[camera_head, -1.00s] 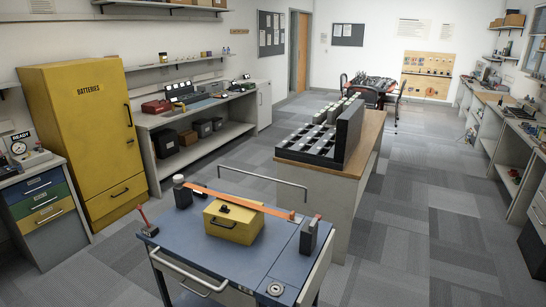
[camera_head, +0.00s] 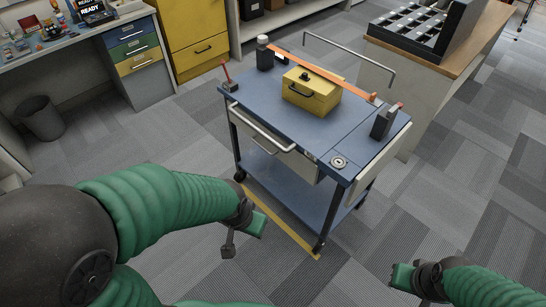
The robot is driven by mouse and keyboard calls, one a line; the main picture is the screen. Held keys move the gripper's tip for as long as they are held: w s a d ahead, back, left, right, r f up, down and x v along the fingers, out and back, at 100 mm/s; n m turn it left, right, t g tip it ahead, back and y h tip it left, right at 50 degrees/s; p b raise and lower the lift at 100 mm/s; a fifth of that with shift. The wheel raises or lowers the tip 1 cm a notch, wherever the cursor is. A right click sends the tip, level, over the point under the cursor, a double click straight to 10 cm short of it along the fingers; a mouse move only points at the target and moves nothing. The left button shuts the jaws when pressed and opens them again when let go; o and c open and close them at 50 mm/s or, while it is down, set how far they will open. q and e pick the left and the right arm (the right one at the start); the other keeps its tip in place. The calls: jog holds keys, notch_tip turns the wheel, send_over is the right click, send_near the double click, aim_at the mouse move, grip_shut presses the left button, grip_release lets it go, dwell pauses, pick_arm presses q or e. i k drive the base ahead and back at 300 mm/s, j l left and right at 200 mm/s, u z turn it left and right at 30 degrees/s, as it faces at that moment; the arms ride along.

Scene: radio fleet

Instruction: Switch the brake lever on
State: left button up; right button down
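A small lever with a red handle (camera_head: 225,72), likely the brake lever, stands at the left corner of the blue cart top (camera_head: 270,107). It leans slightly left; its setting cannot be read from here. My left gripper (camera_head: 243,235) is in front of the cart, low and to the left, apart from the cart and the lever. Its two fingers look spread, with nothing between them. My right gripper (camera_head: 408,278) is at the lower right, clear of the cart. Its fingers are too foreshortened to tell whether they are apart.
A yellow box (camera_head: 312,95) sits on the cart under an orange strap (camera_head: 318,70) between two dark posts. A front handle (camera_head: 262,130) juts toward me. A yellow floor line (camera_head: 280,218) runs by the wheels. A workbench (camera_head: 405,75) stands behind right; grey floor is open in front.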

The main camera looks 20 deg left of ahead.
aim_at(223, 63)
jog(key=i+j, duration=0.15)
jog(key=j, duration=0.25)
jog(key=i+j, duration=0.2)
jog(key=j, duration=0.2)
jog(key=i+j, duration=0.15)
jog(key=j, duration=0.2)
jog(key=i+j, duration=0.2)
jog(key=j, duration=0.2)
jog(key=i+j+z, duration=0.1)
jog(key=j, duration=0.3)
jog(key=i+j, duration=0.25)
jog(key=j, duration=0.15)
jog(key=i+j, duration=0.15)
jog(key=j, duration=0.25)
